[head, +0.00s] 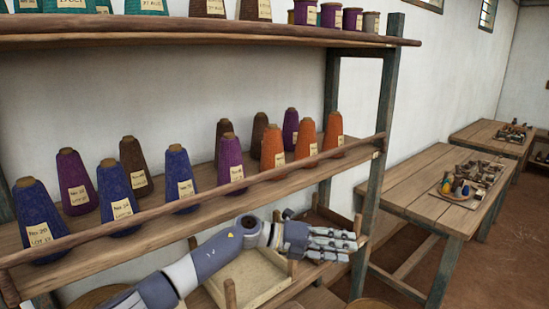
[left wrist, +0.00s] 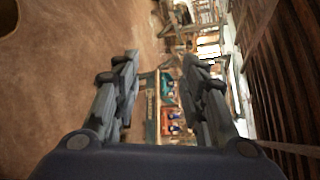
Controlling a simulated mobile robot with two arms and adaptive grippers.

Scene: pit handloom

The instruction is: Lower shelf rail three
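The shelf rack holds a long round wooden rail (head: 215,190) along the front of its middle shelf (head: 130,243). The rail runs level in front of the cones, and its right end meets the dark post (head: 378,165). A small tag sits near that end. My left gripper (head: 355,245) is below the rail, in front of the lower part of the rack, pointing right. In the left wrist view its two fingers (left wrist: 160,64) stand apart with nothing between them. I cannot make out the rail in that view. My right gripper is not in view.
Labelled blue, purple, brown and orange yarn cones (head: 180,180) stand behind the rail. An upper shelf (head: 200,38) holds more cones and spools. A light wooden tray (head: 250,280) lies below, behind my arm. Wooden tables (head: 420,185) with small items stand at right; the floor between shows bare.

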